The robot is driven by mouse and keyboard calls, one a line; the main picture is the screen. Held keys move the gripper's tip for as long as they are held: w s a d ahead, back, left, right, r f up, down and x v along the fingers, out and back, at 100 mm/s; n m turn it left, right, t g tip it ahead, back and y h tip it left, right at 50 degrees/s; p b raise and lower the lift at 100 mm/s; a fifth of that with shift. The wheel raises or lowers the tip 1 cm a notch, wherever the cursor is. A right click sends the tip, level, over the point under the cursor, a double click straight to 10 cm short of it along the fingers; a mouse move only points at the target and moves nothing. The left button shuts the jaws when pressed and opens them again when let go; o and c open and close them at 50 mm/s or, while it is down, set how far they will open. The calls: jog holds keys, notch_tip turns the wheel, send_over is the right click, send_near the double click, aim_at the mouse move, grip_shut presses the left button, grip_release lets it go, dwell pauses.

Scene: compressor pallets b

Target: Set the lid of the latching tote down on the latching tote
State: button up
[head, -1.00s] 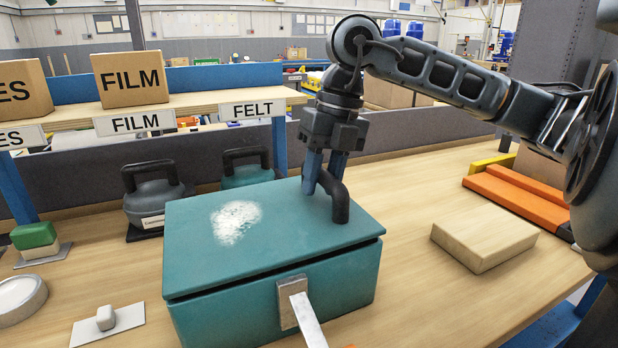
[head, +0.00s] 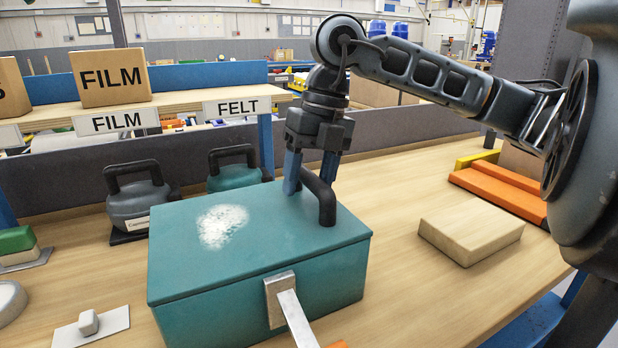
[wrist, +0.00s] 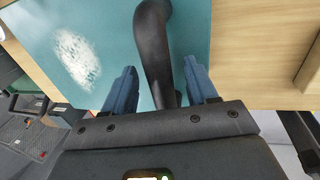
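The latching tote (head: 225,322) is a teal box on the bench, with a metal latch (head: 282,300) on its front. Its teal lid (head: 265,235) lies flat on top, edges lined up with the box and no clear gap at the front. A white powdery patch (head: 222,226) marks the lid, and it also shows in the wrist view (wrist: 78,60). The lid's dark handle (head: 326,205) stands at the right of the lid. My gripper (head: 310,185) is open around the handle. In the wrist view its blue fingers (wrist: 160,88) stand on both sides of the handle (wrist: 154,45), spread apart.
A pale wooden block (head: 470,232) lies right of the tote, with orange blocks (head: 500,190) beyond. A grey handled case (head: 140,205) and a teal one (head: 234,172) stand behind. A small plate with a knob (head: 90,325) lies left. Bench between tote and wooden block is clear.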

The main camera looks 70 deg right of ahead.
jog(key=shift+r+p, duration=0.35)
jog(key=shift+p, duration=0.15)
jog(key=v, duration=1.2)
dwell(0.9)
